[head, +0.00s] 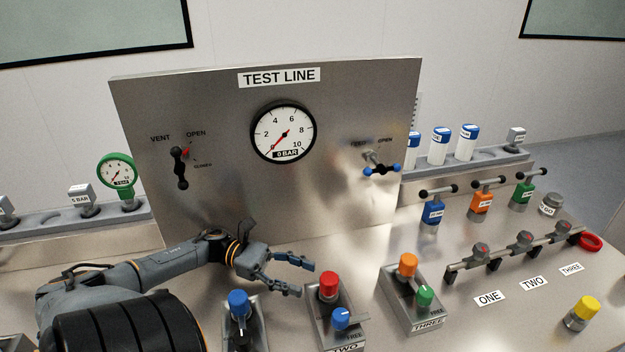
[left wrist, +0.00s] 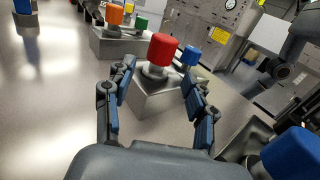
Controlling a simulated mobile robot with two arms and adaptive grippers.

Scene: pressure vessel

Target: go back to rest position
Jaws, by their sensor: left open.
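My left gripper (head: 293,273) is open and empty in the head view, held above the metal bench in front of the test line panel (head: 220,220). Its fingers point right, toward the red knob (head: 328,283) of box TWO. In the left wrist view the open fingers (left wrist: 158,100) stand to either side of the red knob (left wrist: 163,50), which appears beyond them; I see no contact. A blue-capped knob (head: 239,303) stands below the gripper in the head view. My right gripper shows in neither view.
Box THREE (head: 428,318) carries orange and green knobs. The panel has a gauge (head: 283,134) reading near zero, a black vent lever (head: 180,168) and a blue-tipped handle (head: 381,169). A valve manifold (head: 510,250) and a yellow knob (head: 583,310) stand at right. A green gauge (head: 118,175) stands left.

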